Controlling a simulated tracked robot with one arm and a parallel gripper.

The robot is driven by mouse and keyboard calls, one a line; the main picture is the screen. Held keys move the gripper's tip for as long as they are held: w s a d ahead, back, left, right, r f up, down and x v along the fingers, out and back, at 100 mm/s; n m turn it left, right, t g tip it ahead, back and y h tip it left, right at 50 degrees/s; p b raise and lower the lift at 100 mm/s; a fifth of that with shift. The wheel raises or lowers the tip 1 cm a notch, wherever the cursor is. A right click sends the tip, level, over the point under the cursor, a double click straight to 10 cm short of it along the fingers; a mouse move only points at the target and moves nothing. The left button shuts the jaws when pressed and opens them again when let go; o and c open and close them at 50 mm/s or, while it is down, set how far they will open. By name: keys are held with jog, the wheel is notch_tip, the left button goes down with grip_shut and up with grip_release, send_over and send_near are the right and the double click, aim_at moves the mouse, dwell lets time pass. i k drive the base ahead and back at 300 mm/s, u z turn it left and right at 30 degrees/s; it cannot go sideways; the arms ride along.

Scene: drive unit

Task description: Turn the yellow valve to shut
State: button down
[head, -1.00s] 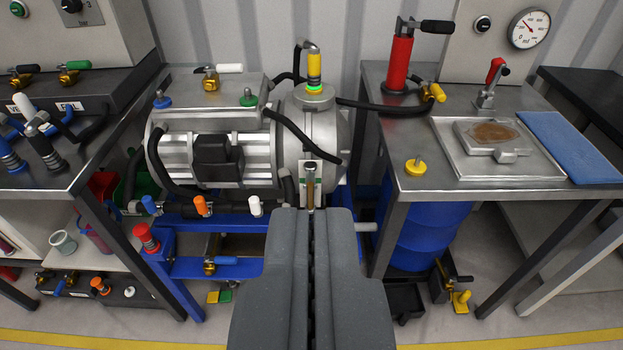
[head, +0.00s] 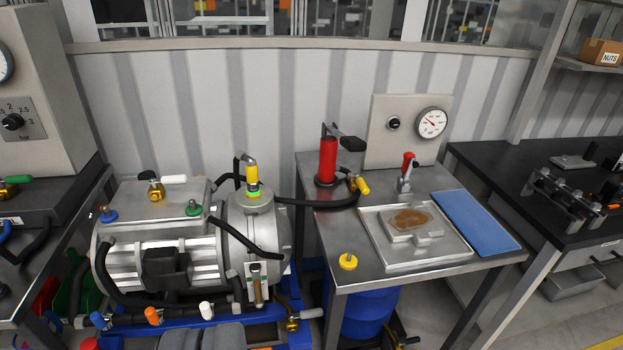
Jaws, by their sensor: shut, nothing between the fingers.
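A small brass valve with a yellow handle (head: 361,186) sits at the foot of the red hand pump (head: 328,160) on the right steel bench. A black hose joins it from the left. A separate round yellow knob (head: 348,261) stands near that bench's front left corner. I cannot tell from the picture which of them is the valve meant. My gripper (head: 238,335) shows only as grey finger tops at the bottom edge, in front of the drive unit (head: 160,262). It is shut and empty, well apart from both yellow parts.
The right steel bench (head: 335,225) also holds a metal tray (head: 450,250), a red-handled toggle clamp (head: 405,170), a blue mat (head: 475,220) and a gauge panel (head: 410,110). A black hose (head: 300,203) crosses from the drive unit. A blue drum (head: 365,312) stands underneath.

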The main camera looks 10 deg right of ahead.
aim_at(362, 186)
jog(key=z, duration=0.8)
jog(key=i, duration=2.05)
jog(key=u, duration=0.4)
